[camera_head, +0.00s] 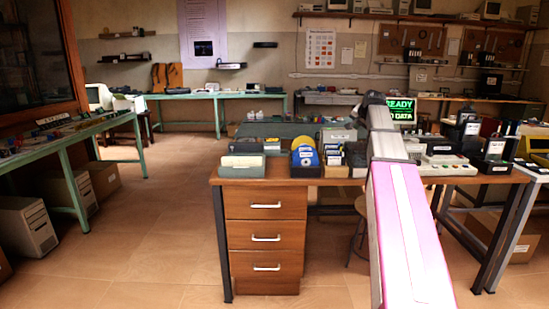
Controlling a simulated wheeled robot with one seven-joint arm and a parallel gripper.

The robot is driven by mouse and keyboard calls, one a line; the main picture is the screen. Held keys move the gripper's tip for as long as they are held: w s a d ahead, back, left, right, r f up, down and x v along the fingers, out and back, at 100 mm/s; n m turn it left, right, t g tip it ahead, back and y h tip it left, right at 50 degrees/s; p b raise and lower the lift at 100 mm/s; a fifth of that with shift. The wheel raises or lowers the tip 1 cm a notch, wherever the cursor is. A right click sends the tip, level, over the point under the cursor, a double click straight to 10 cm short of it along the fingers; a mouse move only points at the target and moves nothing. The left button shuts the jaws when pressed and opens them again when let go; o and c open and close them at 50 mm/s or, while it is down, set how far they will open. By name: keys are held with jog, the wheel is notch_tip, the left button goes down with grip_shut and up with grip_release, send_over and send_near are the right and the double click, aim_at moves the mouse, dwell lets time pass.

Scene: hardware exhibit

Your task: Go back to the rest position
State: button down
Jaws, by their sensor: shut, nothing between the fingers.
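My arm (405,235) rises from the bottom right in camera_head, with a pink and white link below and a grey link (385,140) above it. It stands in front of the wooden desk (265,205) and hides part of its top. The arm's far end reaches up to just left of a green lit display reading "READY" (400,110). My gripper cannot be made out in this view.
The desk has three drawers and bears trays, disks (305,156) and small devices (445,165). A green bench (65,140) stands left, with a computer case (27,226) and boxes below. A stool (358,230) is under the desk. The floor at left centre is clear.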

jog(key=s+a+f+n+g, duration=0.1)
jog(key=s+a+f, duration=0.25)
jog(key=f, duration=0.55)
jog(key=s+a+f+n+g, duration=0.1)
jog(key=s+a+f+g, duration=0.15)
jog(key=s+f, duration=0.45)
jog(key=s+a+f+n+g, duration=0.15)
jog(key=a+f, duration=0.25)
jog(key=f, duration=0.8)
jog(key=s+a+f+n+g, duration=0.2)
jog(key=s+a+f, duration=0.1)
jog(key=s+f, duration=0.6)
jog(key=s+a+f+n+g, duration=0.2)
jog(key=s+a+f, duration=0.2)
jog(key=s+f, duration=0.6)
jog(key=s, duration=0.3)
jog(key=shift+f+h, duration=0.15)
jog(key=shift+h, duration=0.25)
jog(key=c, duration=1.8)
grip_release()
jog(key=shift+w, duration=0.1)
